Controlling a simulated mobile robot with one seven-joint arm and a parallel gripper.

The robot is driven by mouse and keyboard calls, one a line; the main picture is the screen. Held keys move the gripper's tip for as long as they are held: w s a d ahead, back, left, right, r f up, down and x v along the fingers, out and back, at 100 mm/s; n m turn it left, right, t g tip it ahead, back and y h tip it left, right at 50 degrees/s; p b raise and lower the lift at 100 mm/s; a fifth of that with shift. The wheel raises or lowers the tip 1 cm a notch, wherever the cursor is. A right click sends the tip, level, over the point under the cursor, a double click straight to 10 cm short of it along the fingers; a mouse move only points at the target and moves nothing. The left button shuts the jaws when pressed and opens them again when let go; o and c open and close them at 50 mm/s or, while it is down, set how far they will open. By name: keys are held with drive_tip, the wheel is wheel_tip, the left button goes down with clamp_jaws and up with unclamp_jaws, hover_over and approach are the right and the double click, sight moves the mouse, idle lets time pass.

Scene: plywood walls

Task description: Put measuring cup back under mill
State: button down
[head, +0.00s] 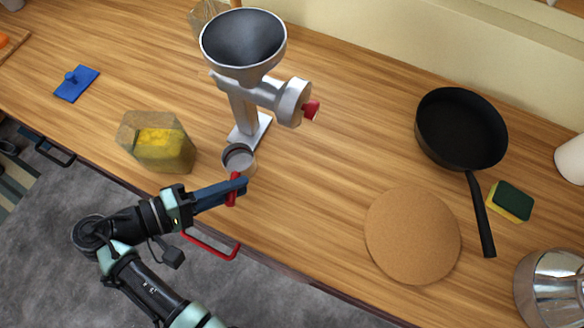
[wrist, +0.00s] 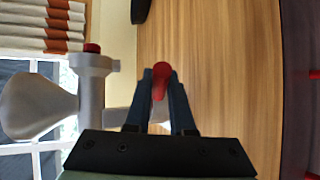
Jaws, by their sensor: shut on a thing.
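The measuring cup (head: 239,161) is a small round grey cup with a red handle. In the head view it is at the front of the foot of the mill (head: 246,80), overlapping the foot's near edge. I cannot tell whether it touches the foot or the counter. The mill is grey metal with a wide funnel on top and a red end piece at its right. My gripper (head: 239,186) is shut on the cup's red handle, which shows between the fingers in the wrist view (wrist: 160,78). The mill stands at the left in the wrist view (wrist: 92,90).
A glass container with yellow contents (head: 158,145) stands left of the cup. A round cork mat (head: 412,236), a black pan (head: 461,127) and a sponge (head: 510,201) lie to the right. The wooden counter between mill and mat is clear.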

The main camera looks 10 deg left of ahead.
drive_tip(key=w+d+p, duration=0.1)
drive_tip(key=w+d, duration=0.1)
drive_tip(key=d, duration=0.1)
drive_tip(key=w+d+p, duration=0.1)
drive_tip(key=w+d, duration=0.1)
drive_tip(key=d, duration=0.1)
drive_tip(key=w+d+p, duration=0.1)
drive_tip(key=w+d, duration=0.2)
drive_tip(key=shift+d+r, duration=0.15)
drive_tip(key=shift+d, duration=0.25)
drive_tip(key=shift+w+d, duration=0.15)
drive_tip(key=shift+w, duration=0.05)
drive_tip(key=shift+f, duration=1.85)
drive_tip(key=shift+f, duration=0.1)
drive_tip(key=c, duration=0.8)
unclamp_jaws()
